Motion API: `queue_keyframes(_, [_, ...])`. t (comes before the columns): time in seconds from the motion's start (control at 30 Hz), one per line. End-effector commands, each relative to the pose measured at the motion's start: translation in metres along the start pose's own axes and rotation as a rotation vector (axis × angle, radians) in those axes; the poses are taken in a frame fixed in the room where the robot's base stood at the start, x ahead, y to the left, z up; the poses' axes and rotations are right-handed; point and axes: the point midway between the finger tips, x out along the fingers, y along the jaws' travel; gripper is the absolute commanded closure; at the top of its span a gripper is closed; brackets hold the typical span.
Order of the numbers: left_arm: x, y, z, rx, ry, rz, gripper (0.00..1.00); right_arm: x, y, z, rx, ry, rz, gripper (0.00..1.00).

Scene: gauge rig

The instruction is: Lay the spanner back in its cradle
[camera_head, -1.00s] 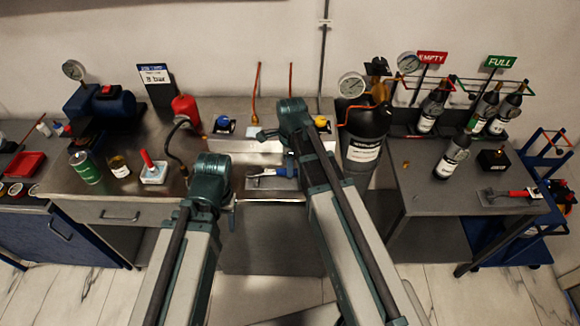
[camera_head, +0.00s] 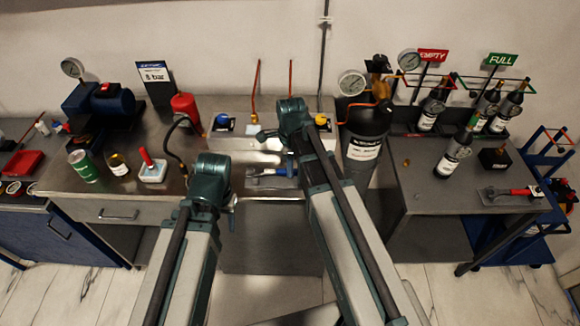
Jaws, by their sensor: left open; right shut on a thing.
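A spanner (camera_head: 290,169) with a blue handle and a silver head lies level at the grey cradle plate (camera_head: 272,184) on the front middle of the steel bench. I cannot tell whether it rests fully in the cradle. My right arm reaches over it and its wrist (camera_head: 293,113) hides the fingers. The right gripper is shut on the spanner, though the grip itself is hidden. My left gripper (camera_head: 232,202) is open, left of the spanner near the bench's front edge, and mostly hidden by its own wrist.
A dark cylinder (camera_head: 366,140) with a gauge stands right of my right arm. A hose, a red bottle (camera_head: 186,108) and a red-handled tool on a white block (camera_head: 152,171) stand left. A red-handled spanner (camera_head: 515,192) lies on the right table, whose front is clear.

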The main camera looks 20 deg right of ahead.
Motion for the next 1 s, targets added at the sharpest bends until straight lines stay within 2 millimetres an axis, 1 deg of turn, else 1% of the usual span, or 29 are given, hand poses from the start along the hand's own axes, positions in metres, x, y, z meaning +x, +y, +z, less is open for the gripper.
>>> queue_keyframes(0.33, [0.0061,0.0006,-0.0003,0.000,0.000,0.000,0.50,0.0061,0.0000,-0.0001,0.000,0.000,0.000,1.00])
queue_keyframes(0.37, [0.0055,0.0005,-0.0003,0.000,0.000,0.000,0.50,0.0055,0.0000,-0.0001,0.000,0.000,0.000,0.70])
queue_keyframes(0.5, [0.0054,0.0005,-0.0003,0.000,0.000,0.000,0.50,0.0054,0.0000,0.0000,0.000,0.000,0.000,0.45])
queue_keyframes(0.53, [0.0054,0.0005,-0.0003,0.000,0.000,0.000,0.50,0.0054,0.0000,0.0000,0.000,0.000,0.000,0.41])
queue_keyframes(0.83, [0.0051,0.0005,-0.0003,0.000,0.000,0.000,0.50,0.0051,0.0000,-0.0001,0.000,0.000,0.000,0.41])
queue_keyframes(1.0, [-0.0009,-0.0001,0.0001,0.000,0.000,0.000,0.50,-0.0009,0.0000,0.0000,0.000,0.000,0.000,0.41])
